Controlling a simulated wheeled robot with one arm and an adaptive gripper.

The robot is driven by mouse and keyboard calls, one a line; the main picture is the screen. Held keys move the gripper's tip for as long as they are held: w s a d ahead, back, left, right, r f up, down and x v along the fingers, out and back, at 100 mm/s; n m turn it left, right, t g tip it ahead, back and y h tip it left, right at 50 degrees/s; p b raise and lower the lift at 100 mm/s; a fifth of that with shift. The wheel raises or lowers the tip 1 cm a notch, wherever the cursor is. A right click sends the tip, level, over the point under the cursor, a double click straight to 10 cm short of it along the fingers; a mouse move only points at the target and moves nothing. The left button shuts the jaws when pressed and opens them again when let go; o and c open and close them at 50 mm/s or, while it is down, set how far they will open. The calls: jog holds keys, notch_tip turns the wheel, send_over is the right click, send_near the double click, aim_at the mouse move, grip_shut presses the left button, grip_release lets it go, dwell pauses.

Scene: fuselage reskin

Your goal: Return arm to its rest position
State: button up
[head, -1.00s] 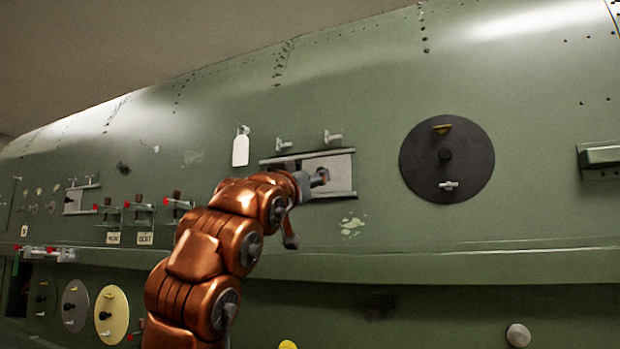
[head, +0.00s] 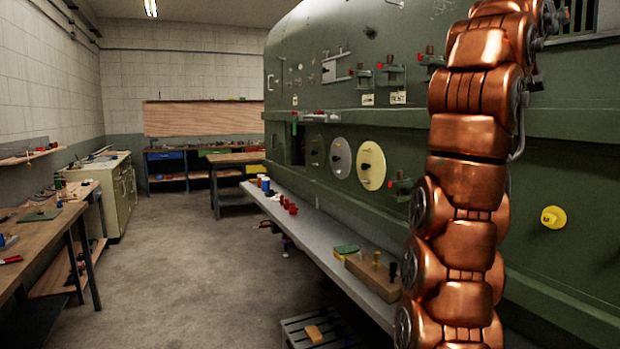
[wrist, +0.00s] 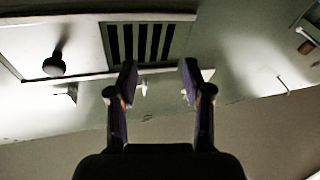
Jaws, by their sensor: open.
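My copper arm stands upright at the right of the head view, in front of the green fuselage (head: 570,170). Its upper end runs to the top edge of that view, and the fingers cannot be made out there. In the wrist view my gripper (wrist: 160,76) is open, with two dark fingers apart and nothing between them. Past the fingertips lies a dark slotted grille (wrist: 124,42) in a pale frame on the fuselage skin. I cannot tell how far the fingers are from it. A dark knob (wrist: 54,66) sits left of the grille.
A grey ledge (head: 325,240) with small parts runs along the fuselage, and a slatted stool (head: 297,331) stands below it. A yellow disc (head: 371,166) is on the fuselage side. A workbench (head: 40,230) lines the left wall. The floor (head: 190,270) between is open.

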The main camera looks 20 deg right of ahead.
jog(key=w+a+f+n+t+y+p, duration=0.1)
jog(key=w+a+f+n+y, duration=0.3)
jog(key=w, duration=0.3)
jog(key=w+a+f+n+t+y, duration=0.2)
jog(key=w+a+f+n+y, duration=0.15)
jog(key=w+f, duration=0.3)
jog(key=w+a+f+n+g+y+p, duration=0.1)
jog(key=a+f+n+g+y+p, duration=0.35)
jog(key=a+f, duration=1.1)
jog(key=s+a+f+g+y, duration=0.1)
jog(key=s+a+f+y, duration=0.15)
jog(key=s+f, duration=0.35)
jog(key=s+a+f+g+y+b, duration=0.1)
jog(key=s+a+f, duration=0.3)
jog(key=f, duration=0.4)
jog(key=s+a+f+g+y, duration=0.1)
jog(key=s+a+f, duration=0.2)
jog(key=s+f, duration=0.35)
jog(key=s+a+f+g+y, duration=0.1)
jog(key=s+a+f+g, duration=0.1)
jog(key=s+f, duration=0.6)
jog(key=s+a+f+m+g+y+p, duration=0.1)
jog(key=s+a+f+g, duration=0.2)
jog(key=s, duration=1)
notch_tip(320, 180, down, 5)
jog(key=shift+s+a+r+g, duration=0.15)
jog(key=shift+a+g, duration=0.2)
jog(key=shift+a, duration=0.85)
jog(key=shift+c, duration=0.8)
